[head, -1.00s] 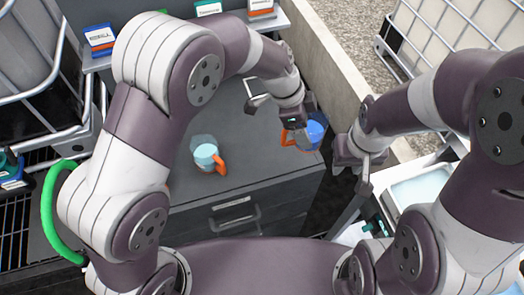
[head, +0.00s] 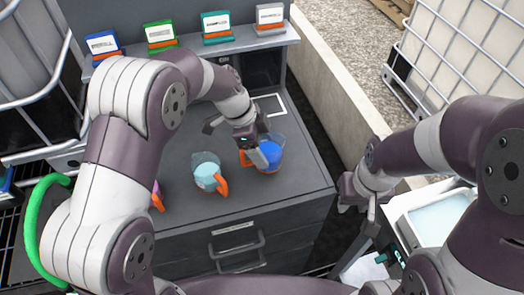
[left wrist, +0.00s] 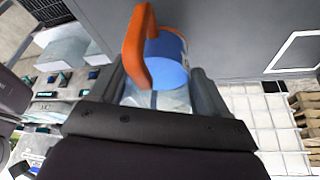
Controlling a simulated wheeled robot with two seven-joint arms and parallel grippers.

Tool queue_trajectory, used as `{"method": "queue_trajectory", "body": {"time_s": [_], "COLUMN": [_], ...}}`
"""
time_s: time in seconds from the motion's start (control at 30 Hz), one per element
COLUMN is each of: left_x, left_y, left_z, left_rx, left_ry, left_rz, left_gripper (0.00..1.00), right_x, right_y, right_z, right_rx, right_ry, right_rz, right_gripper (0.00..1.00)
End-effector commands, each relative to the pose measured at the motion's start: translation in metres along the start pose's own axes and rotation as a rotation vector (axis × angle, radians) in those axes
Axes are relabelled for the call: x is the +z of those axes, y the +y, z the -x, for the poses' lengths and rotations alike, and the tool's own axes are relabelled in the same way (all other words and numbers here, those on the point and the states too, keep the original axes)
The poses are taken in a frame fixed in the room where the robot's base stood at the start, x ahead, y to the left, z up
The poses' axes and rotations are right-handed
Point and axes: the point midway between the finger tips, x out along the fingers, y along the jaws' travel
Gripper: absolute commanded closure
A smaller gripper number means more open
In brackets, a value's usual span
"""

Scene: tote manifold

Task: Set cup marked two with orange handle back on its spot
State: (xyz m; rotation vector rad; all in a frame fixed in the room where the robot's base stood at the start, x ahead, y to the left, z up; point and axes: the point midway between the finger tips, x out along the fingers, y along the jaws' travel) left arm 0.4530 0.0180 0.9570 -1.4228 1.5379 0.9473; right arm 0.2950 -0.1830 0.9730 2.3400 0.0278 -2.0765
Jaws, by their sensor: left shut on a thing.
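My left gripper (head: 256,150) is shut on a clear cup (head: 271,154) with blue contents and an orange handle. It holds the cup over the grey cabinet top; whether the cup touches the top I cannot tell. In the left wrist view the cup (left wrist: 168,62) sits between the fingers, its handle toward the camera. I cannot read a mark on it. A white square outline (head: 281,97) on the cabinet top lies behind the cup and is empty. My right gripper (head: 358,196) looks open and empty, off the cabinet's right side.
A second cup with light blue contents and an orange handle (head: 207,176) stands left of the held cup. Another orange handle (head: 157,199) shows partly behind my left arm. A shelf (head: 222,49) with several labelled card holders runs along the back.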

Motion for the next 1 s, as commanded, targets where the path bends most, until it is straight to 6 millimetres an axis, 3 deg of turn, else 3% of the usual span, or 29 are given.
{"method": "queue_trajectory", "body": {"time_s": [0.13,0.5,0.53,0.6,0.83,1.0], "left_x": [0.009,0.012,0.012,0.011,0.01,0.01], "left_y": [0.001,0.001,0.001,0.001,0.001,-0.001], "left_z": [-0.023,-0.03,-0.029,-0.029,-0.025,0.002], "left_rx": [0.003,0.0,0.001,0.001,0.001,-0.006], "left_ry": [-0.001,0.0,-0.001,-0.001,-0.001,0.0], "left_rz": [0.002,0.001,0.001,0.001,0.001,0.0], "left_gripper": [0.67,0.67,0.17,0.0,0.0,0.0], "right_x": [-0.001,0.0,0.0,0.0,0.0,0.0], "right_y": [0.0,0.0,0.0,0.0,0.0,0.0], "right_z": [0.005,-0.002,-0.001,0.0,0.004,0.001], "right_rx": [0.0,0.0,0.0,0.0,0.0,0.0], "right_ry": [0.0,0.0,0.0,0.0,0.0,0.0], "right_rz": [0.0,0.0,0.0,0.0,0.0,0.0], "right_gripper": [0.64,0.64,0.64,0.64,0.64,0.64]}}
